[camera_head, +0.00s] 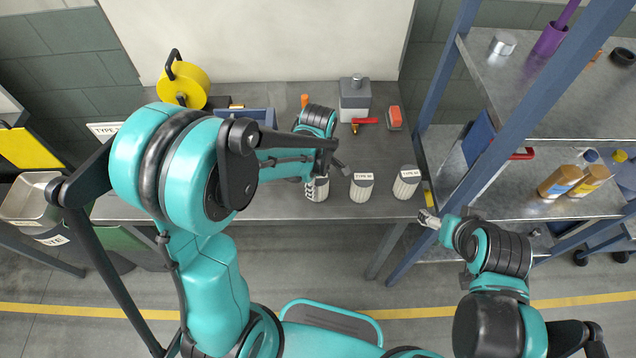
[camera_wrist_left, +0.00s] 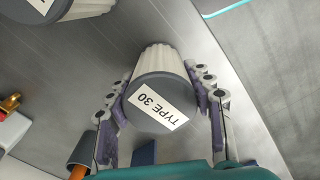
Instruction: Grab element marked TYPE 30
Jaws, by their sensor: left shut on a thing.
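The element marked TYPE 30 (camera_wrist_left: 160,103) is a ribbed white cylinder with a dark grey cap and a white label. In the left wrist view it sits between both fingers of my left gripper (camera_wrist_left: 162,105), which are shut on its sides. In the head view this element (camera_head: 317,190) is the leftmost of three alike on the workbench, partly hidden by my left gripper (camera_head: 318,180). I cannot tell whether it touches the bench. My right gripper (camera_head: 429,218) is off the bench's right front corner, apart from the elements; its finger opening is unclear.
Two similar labelled elements, a middle one (camera_head: 361,188) and a right one (camera_head: 406,182), stand beside it near the bench's front edge. A shelf rack (camera_head: 540,190) stands right.

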